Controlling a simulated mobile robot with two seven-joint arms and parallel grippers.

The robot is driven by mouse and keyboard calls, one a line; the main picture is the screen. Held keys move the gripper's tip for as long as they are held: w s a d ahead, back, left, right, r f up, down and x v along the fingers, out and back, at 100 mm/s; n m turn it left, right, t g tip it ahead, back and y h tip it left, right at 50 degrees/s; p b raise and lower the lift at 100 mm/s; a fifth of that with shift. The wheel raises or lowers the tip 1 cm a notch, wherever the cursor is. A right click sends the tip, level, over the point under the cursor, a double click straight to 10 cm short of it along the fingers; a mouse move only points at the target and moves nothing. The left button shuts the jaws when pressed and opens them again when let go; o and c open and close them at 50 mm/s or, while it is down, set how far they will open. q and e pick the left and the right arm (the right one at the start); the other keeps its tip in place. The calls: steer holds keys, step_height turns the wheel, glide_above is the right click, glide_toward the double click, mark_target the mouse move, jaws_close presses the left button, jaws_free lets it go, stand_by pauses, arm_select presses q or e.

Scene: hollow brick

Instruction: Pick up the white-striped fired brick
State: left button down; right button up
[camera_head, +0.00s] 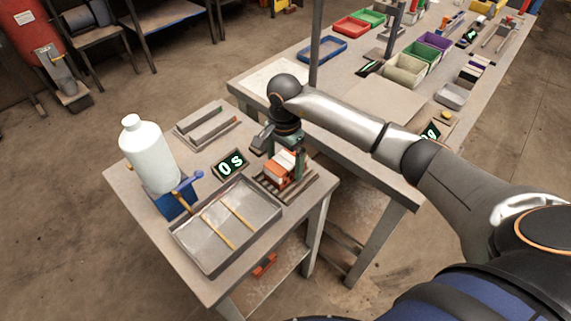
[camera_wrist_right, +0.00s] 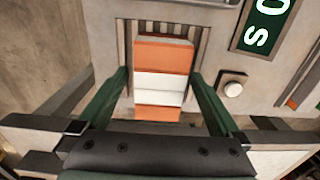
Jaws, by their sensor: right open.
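The white-striped fired brick (camera_head: 280,168) is orange with a broad white band across its middle. It rests on a small slatted rack (camera_head: 301,193) at the right side of the small table. In the right wrist view the brick (camera_wrist_right: 160,85) stands upright in the picture, between two green fingers. My right gripper (camera_head: 287,160) is open, one finger on each side of the brick. In the wrist view (camera_wrist_right: 160,78) a gap shows between the brick and each finger. Part of the brick is hidden behind a finger in the head view. My left gripper is out of view.
A display reading 0 S (camera_head: 231,165) stands beside the rack. A metal tray (camera_head: 206,214) with two wooden sticks lies in front. A white bottle (camera_head: 149,155) stands at left beside a blue item (camera_head: 177,203). A long table (camera_head: 335,72) with colored bins is behind.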

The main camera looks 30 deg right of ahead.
steer(key=shift+f, duration=0.65)
jaws_close()
stand_by(0.4)
